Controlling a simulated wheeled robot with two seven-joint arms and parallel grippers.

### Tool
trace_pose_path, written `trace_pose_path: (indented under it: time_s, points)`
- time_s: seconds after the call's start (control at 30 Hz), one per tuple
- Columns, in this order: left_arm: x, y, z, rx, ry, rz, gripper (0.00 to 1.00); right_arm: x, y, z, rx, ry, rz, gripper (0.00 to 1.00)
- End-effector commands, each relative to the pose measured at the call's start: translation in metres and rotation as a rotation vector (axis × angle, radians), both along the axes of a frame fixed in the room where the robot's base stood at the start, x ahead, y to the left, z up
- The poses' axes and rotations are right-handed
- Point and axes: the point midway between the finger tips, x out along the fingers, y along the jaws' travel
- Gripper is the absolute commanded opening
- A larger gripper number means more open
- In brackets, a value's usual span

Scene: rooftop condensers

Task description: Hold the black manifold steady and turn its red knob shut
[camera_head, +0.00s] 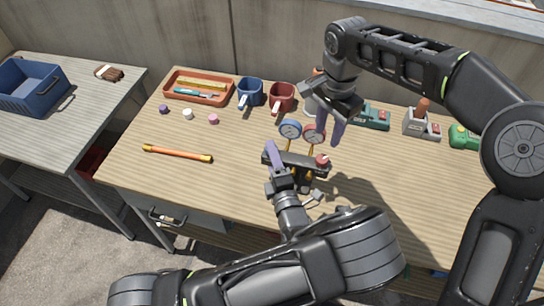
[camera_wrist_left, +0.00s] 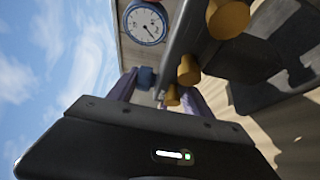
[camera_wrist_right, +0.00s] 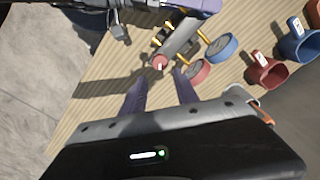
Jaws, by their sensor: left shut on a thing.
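The black manifold (camera_head: 300,160) is above the middle of the wooden table, with a blue gauge (camera_head: 290,129), a red gauge (camera_head: 314,134) and brass fittings. Its red knob (camera_head: 322,160) is at the right end; it also shows in the right wrist view (camera_wrist_right: 160,62). My left gripper (camera_head: 274,160) is shut on the manifold's left part. In the left wrist view the manifold (camera_wrist_left: 182,42) runs between the fingers, which partly hide a blue knob (camera_wrist_left: 147,78). My right gripper (camera_head: 333,135) is above and behind the red knob. Its fingers (camera_wrist_right: 159,78) are apart and empty, pointing towards the knob without touching it.
Blue mug (camera_head: 250,92), red mug (camera_head: 281,97) and orange tray (camera_head: 168,88) stand along the back. A green tool (camera_head: 374,116) and grey box (camera_head: 418,124) are back right. An orange stick (camera_head: 178,153) lies left. Table front left is clear.

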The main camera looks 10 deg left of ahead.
Motion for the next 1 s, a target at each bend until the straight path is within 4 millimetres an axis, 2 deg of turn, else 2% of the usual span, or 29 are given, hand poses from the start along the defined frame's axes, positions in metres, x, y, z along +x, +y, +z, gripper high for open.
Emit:
trace_pose_path:
  time_s: [0.03,0.27,0.47,0.67,0.87,1.0]
  points:
    - [0.0,0.0,-0.001,-0.001,0.002,0.0,0.19,0.0,0.0,0.0,0.0,0.0,0.0,0.36]
    - [0.0,0.0,-0.001,-0.001,0.003,0.0,0.0,0.0,0.0,0.0,0.0,0.0,0.0,0.36]
    - [0.0,0.0,-0.001,-0.001,0.003,0.0,0.0,0.0,0.0,0.0,0.0,0.0,0.0,0.37]
    - [0.0,0.0,-0.001,-0.002,0.004,0.0,0.0,0.0,0.007,0.007,-0.005,-0.017,0.011,0.53]
    - [-0.001,0.0,-0.002,-0.001,0.004,0.0,0.0,0.001,0.006,0.015,-0.009,-0.021,0.245,0.53]
    - [-0.001,0.0,-0.002,-0.001,0.004,0.0,0.0,0.001,0.005,0.019,-0.011,-0.017,0.52,0.53]
